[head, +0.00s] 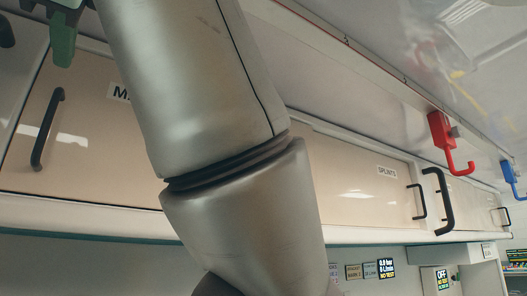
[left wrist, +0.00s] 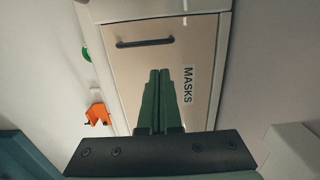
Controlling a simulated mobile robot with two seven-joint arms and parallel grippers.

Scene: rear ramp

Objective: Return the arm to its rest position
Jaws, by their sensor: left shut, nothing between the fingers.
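My left gripper (left wrist: 160,72) is shut and empty; its two green fingers lie side by side in the left wrist view. They point toward a beige cabinet door (left wrist: 120,62) labelled MASKS, and I cannot tell how far off it is. In the head view the green fingers of the left gripper (head: 62,45) show at the top left, partly cut off by the frame edge. My large grey arm (head: 210,90) fills the middle of the head view and hides part of the cabinets. My right gripper is not in view.
A red hook (head: 447,140) and a blue hook (head: 513,178) hang from the ceiling side at the right. An orange hook (left wrist: 97,115) shows in the wrist view.

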